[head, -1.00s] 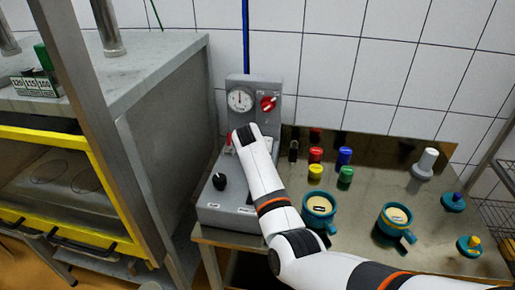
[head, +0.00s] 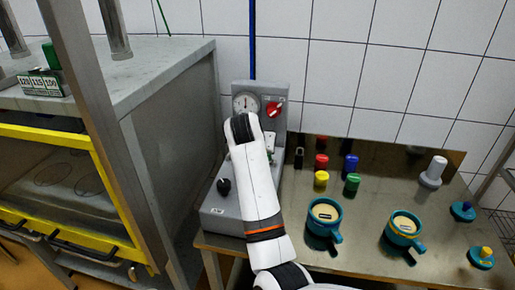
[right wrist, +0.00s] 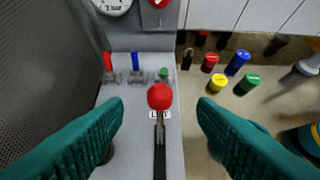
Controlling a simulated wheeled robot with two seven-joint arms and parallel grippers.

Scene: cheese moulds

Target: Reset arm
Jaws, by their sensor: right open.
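My right arm (head: 258,200) reaches up over the grey press machine (head: 222,208) in the head view and hides part of it; the gripper itself is hidden there. In the right wrist view, the teal fingers of my right gripper (right wrist: 160,106) are open, with nothing held between them. A red ball knob (right wrist: 160,96) on a dark lever (right wrist: 159,150) appears between the fingers, with a visible gap on both sides. My left gripper is in neither view.
Two teal moulds (head: 323,217) (head: 403,230) stand on the steel table. Behind them are small red (head: 321,161), yellow (head: 321,179), blue (head: 350,165) and green (head: 352,183) pieces. A yellow-framed cabinet (head: 95,160) stands left of the press.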

